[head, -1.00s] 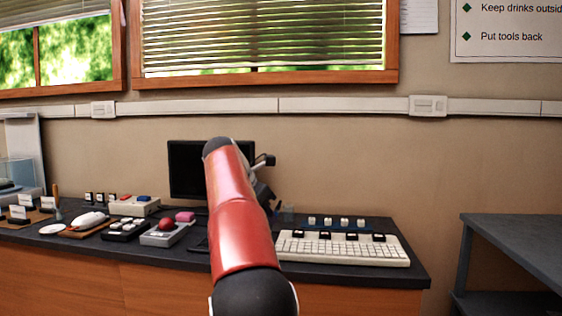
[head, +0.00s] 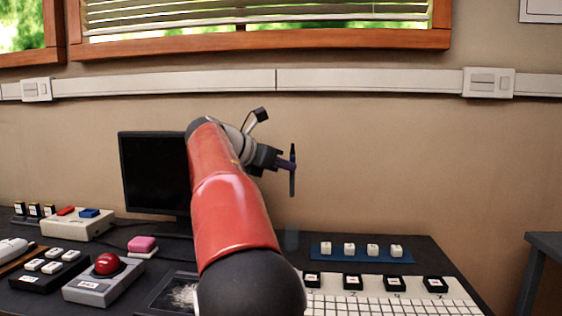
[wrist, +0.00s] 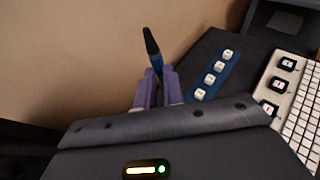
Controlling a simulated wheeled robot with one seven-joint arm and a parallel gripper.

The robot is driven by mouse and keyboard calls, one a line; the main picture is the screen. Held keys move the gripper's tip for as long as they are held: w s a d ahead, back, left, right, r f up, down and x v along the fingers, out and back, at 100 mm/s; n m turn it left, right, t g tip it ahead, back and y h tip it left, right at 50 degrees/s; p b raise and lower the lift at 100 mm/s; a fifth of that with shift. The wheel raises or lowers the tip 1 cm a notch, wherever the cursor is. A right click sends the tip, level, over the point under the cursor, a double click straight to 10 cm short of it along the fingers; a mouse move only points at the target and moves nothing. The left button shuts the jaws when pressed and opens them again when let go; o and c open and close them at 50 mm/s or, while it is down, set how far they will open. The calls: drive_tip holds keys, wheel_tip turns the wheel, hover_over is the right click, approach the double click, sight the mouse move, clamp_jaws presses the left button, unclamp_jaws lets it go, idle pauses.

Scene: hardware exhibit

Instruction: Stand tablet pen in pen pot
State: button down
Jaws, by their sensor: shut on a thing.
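The tablet pen (head: 292,178) is dark and slim, and it hangs close to upright in my gripper (head: 287,163). In the wrist view the pen (wrist: 152,45) sticks out between the two purple fingers of my gripper (wrist: 159,84), which are shut on it. A small, faint, see-through bluish cup, which looks like the pen pot (head: 291,239), stands on the dark bench below the pen. There is a clear gap between the pen's lower end and the pot. I cannot make out the pot in the wrist view.
A blue strip with white keycaps (head: 325,254) and a white keyboard (head: 375,306) lie right of the pot. A black monitor (head: 150,172) stands behind my arm. A red-button box (head: 103,280), a pink block (head: 142,243) and a switch box (head: 68,226) are at left.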

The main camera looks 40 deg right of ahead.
wheel_tip(320, 180, down, 11)
drive_tip(key=b, duration=0.4)
drive_tip(key=shift+b, duration=0.35)
idle(0.4)
drive_tip(key=shift+f, duration=0.15)
drive_tip(key=c, duration=1.4)
unclamp_jaws()
drive_tip(key=shift+c, duration=0.2)
drive_tip(key=shift+a, duration=0.1)
drive_tip(key=v, duration=0.7)
drive_tip(key=shift+a+p, duration=0.3)
drive_tip(key=shift+p, duration=0.05)
drive_tip(key=shift+a, duration=0.1)
